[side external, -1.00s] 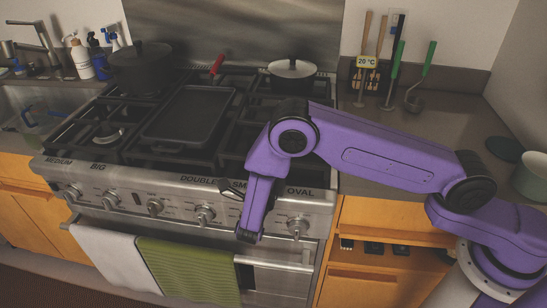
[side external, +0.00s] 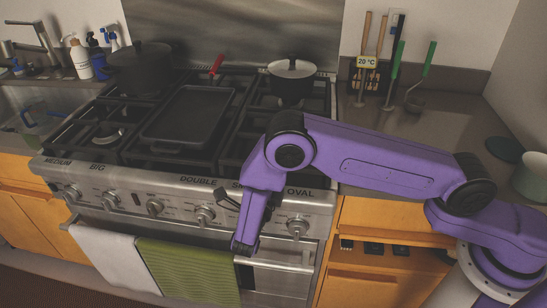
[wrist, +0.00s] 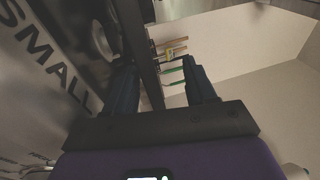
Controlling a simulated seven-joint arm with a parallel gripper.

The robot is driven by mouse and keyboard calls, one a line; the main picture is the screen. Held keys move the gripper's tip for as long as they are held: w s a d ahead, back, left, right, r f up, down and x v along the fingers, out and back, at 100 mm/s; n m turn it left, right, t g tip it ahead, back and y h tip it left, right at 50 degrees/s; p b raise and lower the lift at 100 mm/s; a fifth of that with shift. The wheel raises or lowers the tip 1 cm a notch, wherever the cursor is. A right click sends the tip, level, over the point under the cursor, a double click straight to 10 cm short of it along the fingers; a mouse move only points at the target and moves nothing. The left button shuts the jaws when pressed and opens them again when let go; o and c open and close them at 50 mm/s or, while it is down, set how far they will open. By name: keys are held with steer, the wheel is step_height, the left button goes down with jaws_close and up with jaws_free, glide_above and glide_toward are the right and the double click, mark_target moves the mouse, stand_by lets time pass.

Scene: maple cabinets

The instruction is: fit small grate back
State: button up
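My gripper (side external: 228,202) is in front of the stove's control panel, below its front edge, partly hidden by my purple wrist in the side view. Black grates (side external: 240,128) lie on the stove top right of the griddle. I cannot single out the small grate; my arm hides part of that area.
A black griddle (side external: 190,115) lies mid-stove. A lidded pot (side external: 291,82) stands at the back right and a larger dark pot (side external: 142,70) at the back left. Knobs (side external: 205,215) and hanging towels (side external: 187,270) are on the stove front. The right counter holds utensils (side external: 421,78).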

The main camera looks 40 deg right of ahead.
steer(key=v, duration=1.5)
steer(key=s+d+r+m+g+y, duration=0.25)
steer(key=d+r+m+g, duration=0.25)
steer(key=d+m, duration=0.3)
steer(key=s+d+r+m+g+y, duration=0.2)
steer(key=d+r+m+g+y, duration=0.2)
steer(key=d+m, duration=0.35)
steer(key=s+d+r+m+g+y, duration=0.1)
steer(key=s+d+r+m+y, duration=0.1)
steer(key=s+d+m+y, duration=0.3)
steer(key=s+d+r+m+g+y, duration=0.1)
steer(key=s+d+m+y, duration=0.3)
steer(key=s+m, duration=0.6)
steer(key=shift+s+d+r+g+y, duration=0.45)
steer(key=shift+s+g, duration=0.15)
steer(key=shift+s, duration=0.35)
steer(key=shift+c, duration=0.8)
steer(key=shift+w+f+m, duration=0.1)
steer(key=shift+m, duration=0.15)
